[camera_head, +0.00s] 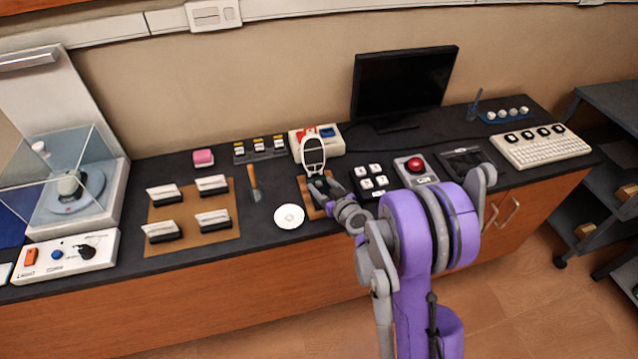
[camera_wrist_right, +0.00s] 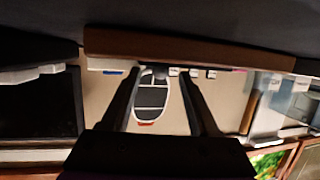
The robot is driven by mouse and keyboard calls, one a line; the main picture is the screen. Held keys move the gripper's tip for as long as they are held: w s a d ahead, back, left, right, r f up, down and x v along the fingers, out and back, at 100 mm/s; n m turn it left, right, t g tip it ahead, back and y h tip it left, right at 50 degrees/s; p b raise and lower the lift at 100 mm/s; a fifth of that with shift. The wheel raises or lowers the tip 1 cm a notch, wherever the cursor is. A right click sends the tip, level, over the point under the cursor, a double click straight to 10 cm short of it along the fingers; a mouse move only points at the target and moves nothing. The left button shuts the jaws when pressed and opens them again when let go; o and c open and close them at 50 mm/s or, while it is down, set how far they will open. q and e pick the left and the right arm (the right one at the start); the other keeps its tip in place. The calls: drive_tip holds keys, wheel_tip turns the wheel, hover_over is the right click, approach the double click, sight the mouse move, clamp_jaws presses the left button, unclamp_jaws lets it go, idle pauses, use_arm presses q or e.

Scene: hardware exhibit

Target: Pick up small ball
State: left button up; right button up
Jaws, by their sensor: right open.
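Several small pale balls (camera_head: 507,113) sit in a row on a blue holder (camera_head: 484,118) at the back right of the counter in the head view. My right gripper (camera_head: 321,185) is far to their left, low over a brown board near the counter's middle. In the right wrist view my gripper (camera_wrist_right: 160,95) has its two dark fingers spread apart. A white oval piece with dark panels (camera_wrist_right: 152,98) shows between the fingers; it also stands upright just behind the gripper in the head view (camera_head: 313,152). I cannot tell whether the fingers touch it. My left gripper is not in view.
A black monitor (camera_head: 404,82) stands at the back. A white disc (camera_head: 289,216) lies left of the gripper.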

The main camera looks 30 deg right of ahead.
drive_tip(key=shift+c, duration=0.3)
clamp_jaws()
